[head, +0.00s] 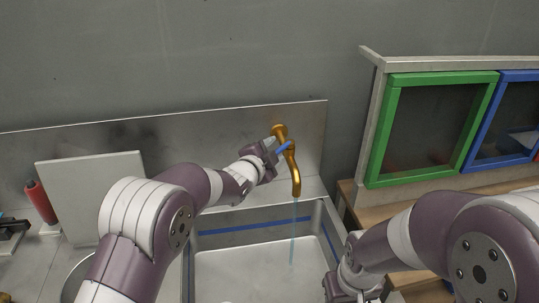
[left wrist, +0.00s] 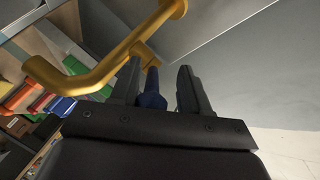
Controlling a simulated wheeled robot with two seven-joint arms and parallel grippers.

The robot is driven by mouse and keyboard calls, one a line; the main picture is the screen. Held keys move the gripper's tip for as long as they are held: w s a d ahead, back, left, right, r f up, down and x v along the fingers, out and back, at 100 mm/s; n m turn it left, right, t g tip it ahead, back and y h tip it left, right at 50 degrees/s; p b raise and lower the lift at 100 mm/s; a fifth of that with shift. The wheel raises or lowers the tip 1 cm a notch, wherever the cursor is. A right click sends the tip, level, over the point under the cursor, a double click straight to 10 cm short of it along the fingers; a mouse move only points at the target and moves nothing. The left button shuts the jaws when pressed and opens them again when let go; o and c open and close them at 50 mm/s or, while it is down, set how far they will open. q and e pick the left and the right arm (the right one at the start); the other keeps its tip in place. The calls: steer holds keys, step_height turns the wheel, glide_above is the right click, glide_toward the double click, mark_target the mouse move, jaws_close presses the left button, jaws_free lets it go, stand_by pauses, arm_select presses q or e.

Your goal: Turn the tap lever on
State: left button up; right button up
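The brass-coloured tap (head: 295,175) stands at the back wall above the sink, its spout pointing down. Its blue lever (head: 284,147) sticks out to the side of the tap body. A thin bluish stream (head: 293,230) runs from the spout into the sink. My left gripper (head: 272,144) is at the lever. In the left wrist view the fingers of my left gripper (left wrist: 160,70) are apart, with the blue lever (left wrist: 152,92) between them, close to the left finger; contact is unclear. My right gripper (head: 345,288) is low in front of the sink, its fingers not clear.
The metal sink (head: 240,214) lies below the tap, with a metal splashback (head: 90,135) behind it. Green (head: 380,130) and blue (head: 485,115) frames stand to the right. A grey board (head: 90,180) and a red cylinder (head: 40,202) are at the left.

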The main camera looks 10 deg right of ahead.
arm_select(q)
steer(key=shift+d+f, duration=0.1)
steer(key=shift+f, duration=0.1)
stand_by(0.3)
steer(key=shift+s, duration=0.15)
steer(key=b+v, duration=0.2)
steer(key=v, duration=1)
steer(key=shift+s+a+b, duration=0.2)
steer(key=shift+a+b, duration=0.05)
steer(key=shift+b, duration=0.15)
steer(key=shift+r, duration=0.1)
